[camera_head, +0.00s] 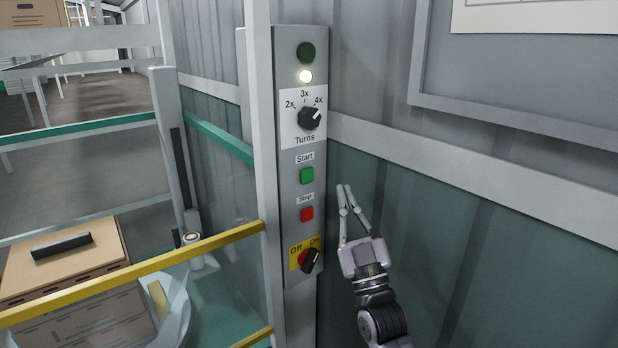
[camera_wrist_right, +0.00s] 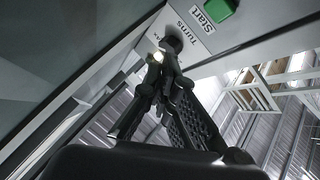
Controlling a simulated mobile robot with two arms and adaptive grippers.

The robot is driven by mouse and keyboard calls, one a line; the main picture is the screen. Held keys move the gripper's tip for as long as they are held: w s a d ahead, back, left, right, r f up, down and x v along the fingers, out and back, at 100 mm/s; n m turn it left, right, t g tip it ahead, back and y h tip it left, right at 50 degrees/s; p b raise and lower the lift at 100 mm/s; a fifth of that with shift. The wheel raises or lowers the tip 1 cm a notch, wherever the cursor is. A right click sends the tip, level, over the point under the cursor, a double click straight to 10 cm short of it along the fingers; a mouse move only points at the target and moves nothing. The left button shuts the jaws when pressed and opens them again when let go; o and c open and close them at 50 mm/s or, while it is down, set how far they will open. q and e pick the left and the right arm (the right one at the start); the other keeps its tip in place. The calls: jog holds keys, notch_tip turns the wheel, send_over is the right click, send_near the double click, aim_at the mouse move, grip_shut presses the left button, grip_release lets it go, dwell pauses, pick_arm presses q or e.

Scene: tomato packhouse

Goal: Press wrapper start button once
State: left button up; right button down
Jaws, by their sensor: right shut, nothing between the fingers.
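The wrapper control panel (camera_head: 318,220) is a tall grey box on a post. Its green Start button (camera_head: 307,175) sits under the Start label, above the red Stop button (camera_head: 307,214). The Start button also shows at the top of the right wrist view (camera_wrist_right: 220,12). My right gripper (camera_head: 344,187) is shut and empty, its fingertips pointing up. In the head view it appears just right of the panel, a little below the Start button's height, and does not overlap the button. Whether the fingertips touch anything is not clear. My left gripper is not in view.
The Turns knob (camera_head: 309,118) points towards 4x, with a lit white lamp (camera_head: 306,76) above. An Off/On switch (camera_head: 310,260) is at the panel's bottom. A yellow rail (camera_head: 130,273) crosses in front of stacked cartons (camera_head: 62,258) at left. A corrugated wall (camera_head: 480,220) is behind.

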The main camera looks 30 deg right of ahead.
aim_at(307, 175)
jog(key=w+b, duration=0.1)
jog(key=w, duration=0.7)
jog(key=shift+a, duration=0.3)
jog(key=shift+w, duration=0.2)
dwell(1.0)
jog(key=shift+w, duration=0.3)
